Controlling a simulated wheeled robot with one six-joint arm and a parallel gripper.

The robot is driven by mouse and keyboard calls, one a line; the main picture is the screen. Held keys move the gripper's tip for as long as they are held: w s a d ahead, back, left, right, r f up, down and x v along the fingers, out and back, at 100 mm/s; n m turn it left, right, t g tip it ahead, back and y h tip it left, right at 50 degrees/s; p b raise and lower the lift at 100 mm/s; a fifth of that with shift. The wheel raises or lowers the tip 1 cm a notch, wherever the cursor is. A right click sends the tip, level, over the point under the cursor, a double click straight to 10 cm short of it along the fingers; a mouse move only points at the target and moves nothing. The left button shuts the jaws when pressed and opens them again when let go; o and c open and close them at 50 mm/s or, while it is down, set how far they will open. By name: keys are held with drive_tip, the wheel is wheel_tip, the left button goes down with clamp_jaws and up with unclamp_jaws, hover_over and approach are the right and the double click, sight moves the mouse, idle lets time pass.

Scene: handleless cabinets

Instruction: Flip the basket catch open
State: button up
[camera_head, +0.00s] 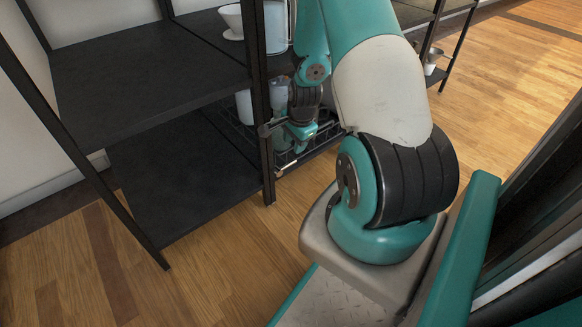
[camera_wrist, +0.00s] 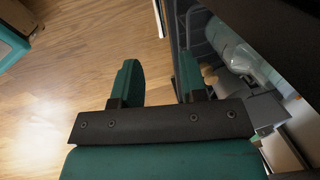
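The dark wire basket (camera_head: 326,133) sits on a lower shelf of the black rack, behind my arm in the head view. In the wrist view its wire side (camera_wrist: 184,16) shows at the upper right. I cannot clearly make out the catch; a small pale piece (camera_head: 279,173) shows low by the rack post and may belong to it. My gripper (camera_wrist: 158,80) is open. Its two teal fingers are apart, with floor and a dark edge visible between them and nothing held. The right finger is close beside the basket's side. In the head view my gripper (camera_head: 301,131) is at the basket's front.
A black rack post (camera_head: 262,100) stands just left of my gripper. The left shelves (camera_head: 150,70) are empty. A white cup-like item (camera_head: 233,20) stands on an upper shelf. Several containers, including a clear one (camera_wrist: 240,58), are beside the right finger. Wooden floor (camera_head: 230,250) is clear in front.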

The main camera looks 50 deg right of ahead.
sight(291, 163)
drive_tip(key=f+b, duration=0.1)
drive_tip(key=f, duration=0.2)
drive_tip(key=w+f+b, duration=0.1)
drive_tip(key=f+b, duration=0.1)
drive_tip(key=f, duration=0.1)
drive_tip(key=f+b, duration=0.1)
drive_tip(key=f, duration=0.2)
drive_tip(key=shift+w+d+f, duration=0.1)
drive_tip(key=shift+w+d, duration=0.15)
drive_tip(key=shift+w, duration=0.1)
clamp_jaws()
